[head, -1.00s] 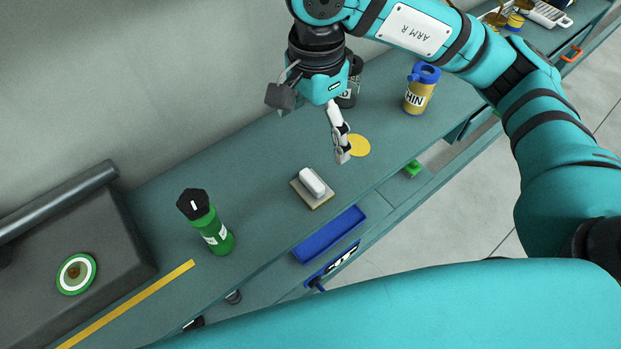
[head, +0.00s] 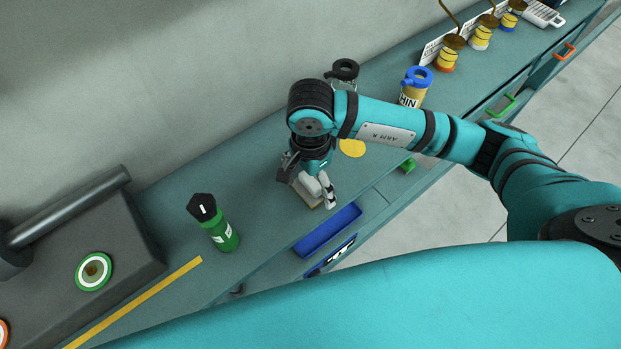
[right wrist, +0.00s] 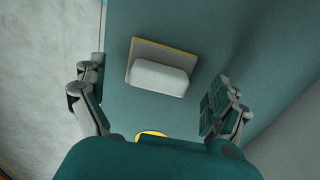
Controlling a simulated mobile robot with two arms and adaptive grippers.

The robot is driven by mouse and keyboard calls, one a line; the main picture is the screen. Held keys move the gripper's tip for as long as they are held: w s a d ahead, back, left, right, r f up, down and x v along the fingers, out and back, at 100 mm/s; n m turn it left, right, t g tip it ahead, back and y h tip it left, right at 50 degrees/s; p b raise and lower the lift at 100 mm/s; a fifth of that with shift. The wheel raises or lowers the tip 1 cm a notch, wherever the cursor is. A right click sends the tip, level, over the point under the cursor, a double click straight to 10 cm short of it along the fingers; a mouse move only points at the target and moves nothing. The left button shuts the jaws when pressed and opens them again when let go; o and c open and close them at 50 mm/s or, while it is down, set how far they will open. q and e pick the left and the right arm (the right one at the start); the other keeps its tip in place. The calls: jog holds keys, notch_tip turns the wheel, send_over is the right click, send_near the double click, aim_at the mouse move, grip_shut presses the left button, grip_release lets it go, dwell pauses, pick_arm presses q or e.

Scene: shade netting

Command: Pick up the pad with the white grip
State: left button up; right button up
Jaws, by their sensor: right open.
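The pad (head: 307,199) lies on the teal bench top, with its white grip (head: 310,184) on top. My right gripper (head: 309,186) is right above it and partly hides it. In the right wrist view, the pad (right wrist: 137,72) shows its tan board with a yellow edge, and the white grip (right wrist: 160,78) lies across it. There the open fingers of my right gripper (right wrist: 157,102) stand wide on either side, with the pad ahead between them. No contact shows. My left gripper is not in view.
A green bottle with a black cap (head: 222,235) stands left of the pad. A blue tray (head: 328,231) is near the front edge. A yellow disc (head: 352,148), a dark-lidded jar (head: 344,74) and a blue-lidded can (head: 413,88) are beyond. A dark machine (head: 75,250) fills the left.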

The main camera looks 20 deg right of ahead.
jog(key=shift+f, duration=0.45)
jog(key=shift+c, duration=0.3)
